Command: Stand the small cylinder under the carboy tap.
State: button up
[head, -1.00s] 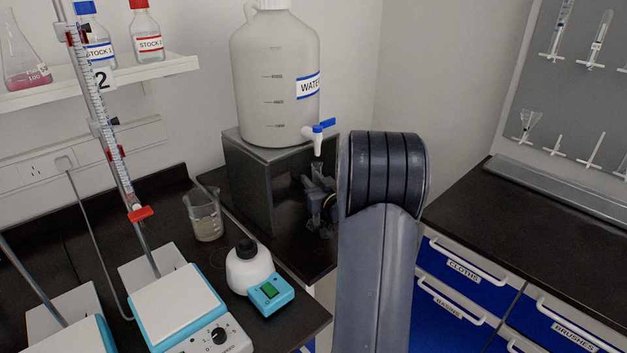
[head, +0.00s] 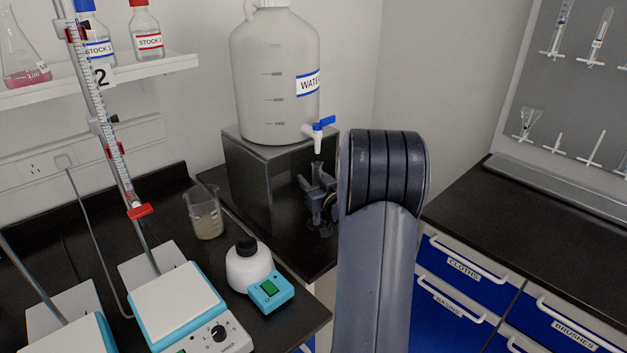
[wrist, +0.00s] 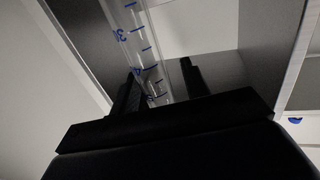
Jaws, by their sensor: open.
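The small cylinder (wrist: 140,45) is clear with blue graduations and sits between the fingers in the wrist view. In the head view only a little of its clear upper part (head: 317,172) shows, just below the carboy tap (head: 318,132). My gripper (head: 319,198) is open around it; its fingers also show in the wrist view (wrist: 163,85). The white carboy (head: 275,85), labelled WATER, stands on a dark box (head: 247,180).
A burette (head: 100,110) rises at the left. The right-hand bench (head: 530,225) is clear in front.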

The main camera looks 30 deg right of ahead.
jog(key=s+a+b, duration=0.1)
jog(key=s, duration=1.1)
jog(key=shift+a, duration=0.25)
